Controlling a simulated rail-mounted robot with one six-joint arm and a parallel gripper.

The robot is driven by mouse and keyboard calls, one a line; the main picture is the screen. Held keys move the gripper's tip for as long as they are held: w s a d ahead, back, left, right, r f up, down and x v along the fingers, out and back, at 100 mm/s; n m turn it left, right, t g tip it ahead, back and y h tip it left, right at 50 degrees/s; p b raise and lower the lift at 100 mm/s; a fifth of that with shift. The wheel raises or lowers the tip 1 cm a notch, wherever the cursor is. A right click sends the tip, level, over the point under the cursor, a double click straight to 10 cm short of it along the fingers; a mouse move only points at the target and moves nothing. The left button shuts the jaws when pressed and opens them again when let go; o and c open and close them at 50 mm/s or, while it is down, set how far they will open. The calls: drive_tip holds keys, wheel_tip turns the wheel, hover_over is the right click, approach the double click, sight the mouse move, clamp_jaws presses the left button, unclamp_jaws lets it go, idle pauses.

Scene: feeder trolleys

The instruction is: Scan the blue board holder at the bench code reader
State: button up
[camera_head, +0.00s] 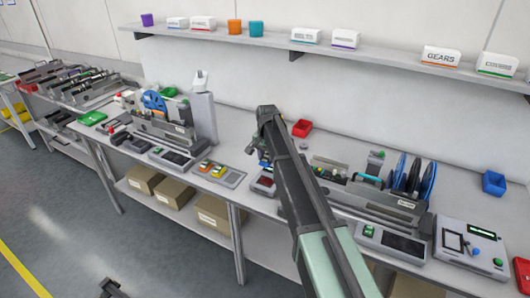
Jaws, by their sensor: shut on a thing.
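My gripper (262,156) hangs below the dark wrist of my arm over the middle of the bench (236,150). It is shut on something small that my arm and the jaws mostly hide. I cannot tell its colour or whether it is the blue board holder. No other blue board holder can be made out for sure. A small dark device with a reddish display (264,182) sits on the bench just below the gripper. I cannot tell whether it is the code reader. A pale console with a screen and green button (453,262) stands at the bench's right end.
A feeder unit with a blue wheel (154,101) stands to the left, another with blue reels (429,182) to the right. A red bin (302,128) and blue bin (494,183) stand towards the back. A shelf (375,52) runs above. Cardboard boxes (175,191) sit below.

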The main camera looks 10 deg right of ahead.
drive_tip(key=shift+s+d, duration=0.1)
drive_tip(key=shift+d, duration=0.05)
drive_tip(key=shift+a+f, duration=0.2)
wheel_tip(320, 180, down, 6)
drive_tip(key=b, duration=0.6)
drive_tip(key=shift+a+f, duration=0.1)
drive_tip(key=shift+f, duration=0.1)
drive_tip(key=shift+r, duration=0.1)
wheel_tip(320, 180, up, 6)
drive_tip(key=p, duration=0.6)
drive_tip(key=shift+r, duration=0.25)
drive_tip(key=shift+f, duration=0.2)
